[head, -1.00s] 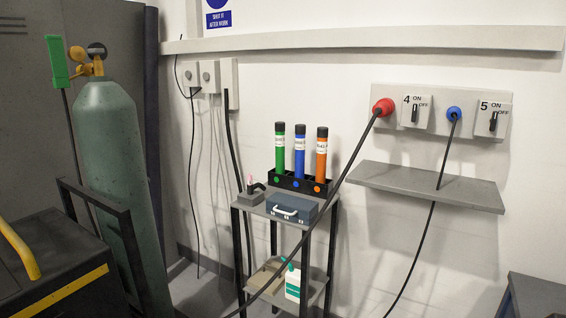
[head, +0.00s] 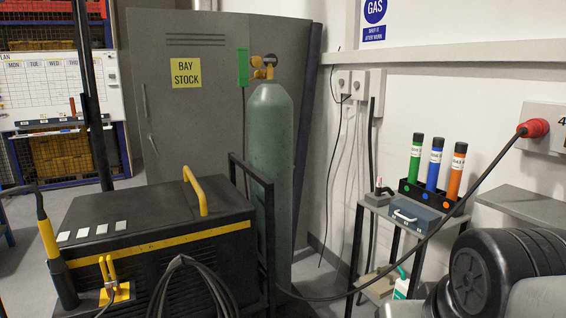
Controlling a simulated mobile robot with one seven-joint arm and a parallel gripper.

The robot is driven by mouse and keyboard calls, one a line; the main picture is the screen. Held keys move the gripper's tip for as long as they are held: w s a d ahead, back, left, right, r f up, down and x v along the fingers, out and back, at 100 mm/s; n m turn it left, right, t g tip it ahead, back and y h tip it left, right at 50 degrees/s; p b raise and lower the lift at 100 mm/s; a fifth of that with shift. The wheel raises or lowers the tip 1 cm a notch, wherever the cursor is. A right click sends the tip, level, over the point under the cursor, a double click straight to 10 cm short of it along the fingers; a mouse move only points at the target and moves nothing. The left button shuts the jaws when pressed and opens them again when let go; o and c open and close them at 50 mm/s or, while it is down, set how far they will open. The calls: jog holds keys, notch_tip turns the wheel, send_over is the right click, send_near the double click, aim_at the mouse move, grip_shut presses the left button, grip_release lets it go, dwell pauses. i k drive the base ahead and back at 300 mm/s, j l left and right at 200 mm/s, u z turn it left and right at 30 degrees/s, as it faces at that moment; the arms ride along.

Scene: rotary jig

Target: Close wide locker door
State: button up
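A tall grey locker (head: 215,120) stands at the back, left of centre. Its broad face carries vent slots near the top and a yellow "BAY STOCK" sign (head: 186,73). A slim handle (head: 147,102) shows near that face's left edge. I cannot tell from this view how far the door stands open. The green gas cylinder (head: 270,165) hides part of the locker's right side, and the black machine hides its lower part. My gripper is not in view; black and grey parts at the lower right look like my arm.
A black machine with a yellow handle (head: 196,190) fills the lower left foreground. A small shelf stand (head: 415,218) with coloured tubes is at the right. A black cable (head: 440,222) runs from a red plug. Some floor shows at left (head: 28,240).

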aim_at(189, 97)
jog(key=l+u, duration=0.1)
jog(key=u, duration=0.35)
jog(key=l+u, duration=0.1)
jog(key=u, duration=0.35)
jog(key=k+j, duration=0.05)
